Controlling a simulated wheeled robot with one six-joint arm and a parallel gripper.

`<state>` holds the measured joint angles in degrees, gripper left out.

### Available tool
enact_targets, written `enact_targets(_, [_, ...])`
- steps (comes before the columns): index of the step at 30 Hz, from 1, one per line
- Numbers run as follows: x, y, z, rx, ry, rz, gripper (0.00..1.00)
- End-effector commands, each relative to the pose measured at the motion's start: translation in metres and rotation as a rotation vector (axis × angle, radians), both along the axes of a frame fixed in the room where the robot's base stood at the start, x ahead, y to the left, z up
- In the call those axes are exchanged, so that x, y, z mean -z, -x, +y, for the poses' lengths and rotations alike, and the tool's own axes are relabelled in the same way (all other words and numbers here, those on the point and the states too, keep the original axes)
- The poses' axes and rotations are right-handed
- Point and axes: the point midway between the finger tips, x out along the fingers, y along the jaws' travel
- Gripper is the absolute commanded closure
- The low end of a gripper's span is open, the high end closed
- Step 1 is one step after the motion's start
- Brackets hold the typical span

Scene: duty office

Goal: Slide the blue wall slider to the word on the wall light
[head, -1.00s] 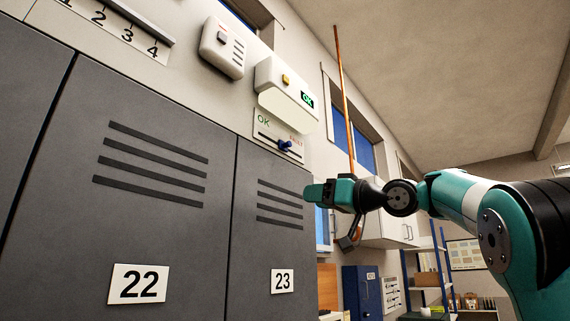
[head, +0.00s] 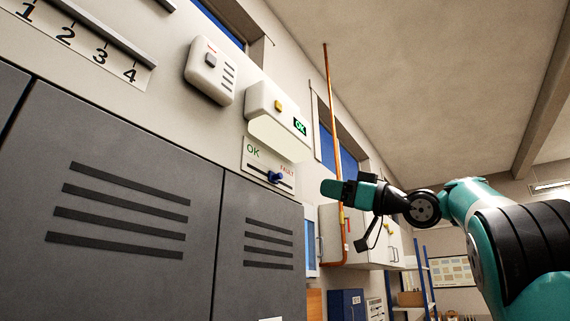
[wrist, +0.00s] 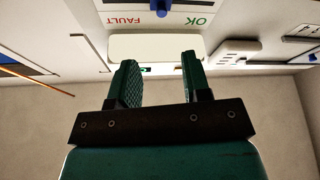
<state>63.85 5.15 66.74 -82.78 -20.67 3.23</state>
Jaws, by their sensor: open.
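The blue slider knob (head: 275,177) sits on a dark slot in a white wall plate (head: 249,166). My gripper (head: 335,189) is right of the plate, apart from the knob. In the wrist view my gripper (wrist: 158,80) is open and empty; the knob (wrist: 162,12) shows at the top edge, beyond the fingertips.
Grey lockers (head: 120,200) stand below the plate. A white wall box (head: 210,70) is up left of the light. An orange pipe (head: 333,130) runs down the wall behind my gripper. White cabinets (head: 345,238) hang further along.

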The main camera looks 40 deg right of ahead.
Motion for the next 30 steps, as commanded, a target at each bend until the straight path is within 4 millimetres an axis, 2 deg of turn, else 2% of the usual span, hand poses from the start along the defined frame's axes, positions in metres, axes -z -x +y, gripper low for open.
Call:
enact_targets(1, [-0.011,-0.004,0.004,-0.004,-0.003,0.002,0.56])
enact_targets(4, [-0.013,-0.012,0.009,-0.004,-0.002,0.004,0.56])
enact_targets(12, [-0.034,-0.065,0.036,-0.008,0.001,0.004,0.56])
enact_targets(18, [-0.045,-0.094,0.049,-0.005,0.000,0.004,0.56])
enact_targets(24, [-0.048,-0.107,0.055,-0.003,0.001,0.003,0.56])
enact_targets(30, [-0.047,-0.109,0.055,-0.001,0.002,0.002,0.56])
